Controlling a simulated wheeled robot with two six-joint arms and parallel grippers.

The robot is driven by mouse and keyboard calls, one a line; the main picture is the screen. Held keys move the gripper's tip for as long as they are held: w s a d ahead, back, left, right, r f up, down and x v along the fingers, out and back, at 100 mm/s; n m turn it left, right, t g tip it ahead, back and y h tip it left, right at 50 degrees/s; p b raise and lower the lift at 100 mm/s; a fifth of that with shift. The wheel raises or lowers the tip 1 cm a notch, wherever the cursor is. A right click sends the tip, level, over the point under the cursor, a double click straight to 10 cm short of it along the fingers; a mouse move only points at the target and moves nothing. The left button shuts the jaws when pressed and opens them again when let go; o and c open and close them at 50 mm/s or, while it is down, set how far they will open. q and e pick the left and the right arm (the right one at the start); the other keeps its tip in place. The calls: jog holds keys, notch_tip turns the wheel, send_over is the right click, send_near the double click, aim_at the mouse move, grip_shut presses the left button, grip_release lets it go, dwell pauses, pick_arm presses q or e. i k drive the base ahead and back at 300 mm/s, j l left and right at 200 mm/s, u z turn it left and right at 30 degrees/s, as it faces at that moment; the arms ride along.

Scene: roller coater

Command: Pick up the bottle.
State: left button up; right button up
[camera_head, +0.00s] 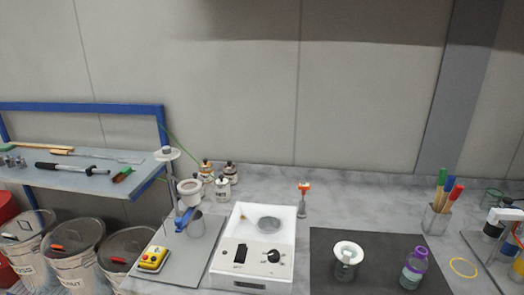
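Neither of my grippers shows in this view, and nothing is seen holding the bottle.
A white device with a dial (252,268) stands left of the mat, beside a stand with a yellow control box (153,258). A cup of coloured sticks (436,220), a yellow ring (463,267) and a partly cut-off device (505,222) are right. The counter behind the mat is clear.

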aim_at(415, 265)
jog(key=z, duration=1.3)
